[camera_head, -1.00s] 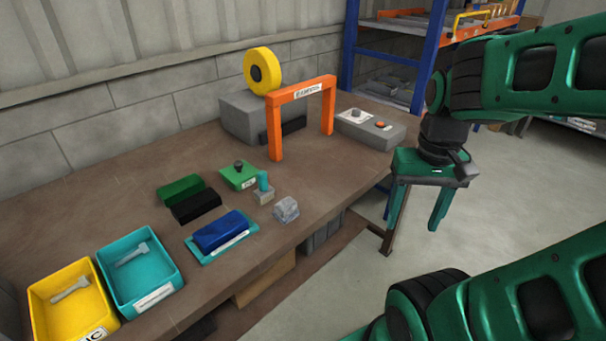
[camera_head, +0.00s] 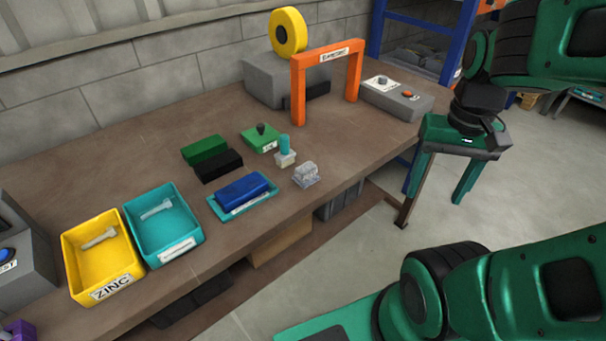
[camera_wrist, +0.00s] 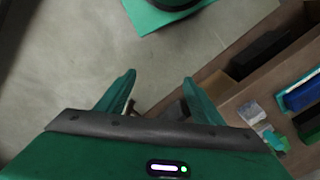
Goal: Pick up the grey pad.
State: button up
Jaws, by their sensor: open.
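A small pale grey, crinkled block (camera_head: 306,174) sits near the table's front edge, right of the blue block; it is the closest match I see to the grey pad. It also shows in the wrist view (camera_wrist: 251,112), to the right of my gripper. My gripper (camera_head: 435,197) hangs beyond the table's front edge, right of the grey block and well apart from it. Its two green fingers are spread and empty, pointing down. In the wrist view my gripper (camera_wrist: 159,80) has floor and the table's edge between and beyond its fingers.
Close to the grey block stand a teal-handled stamp (camera_head: 285,158) and a blue block (camera_head: 243,187) on a teal tray (camera_head: 217,208). An orange arch (camera_head: 298,92) and a grey control box (camera_head: 395,98) stand farther back. Yellow (camera_head: 72,262) and teal (camera_head: 141,240) bins are at left.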

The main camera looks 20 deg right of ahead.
jog(key=w+a+r+m, duration=0.1)
jog(key=w+a+m, duration=0.1)
jog(key=w, duration=0.4)
jog(key=w+a+r+m, duration=0.1)
jog(key=w+a, duration=0.2)
jog(key=w, duration=0.3)
jog(key=m, duration=0.5)
send_over(308, 165)
jog(key=shift+w+f, duration=0.15)
jog(key=shift+f, duration=0.1)
notch_tip(308, 165, down, 5)
jog(key=shift+s+f, duration=0.2)
jog(key=shift+f, duration=2.5)
jog(key=c, duration=1.2)
notch_tip(308, 165, up, 10)
jog(key=shift+r, duration=0.1)
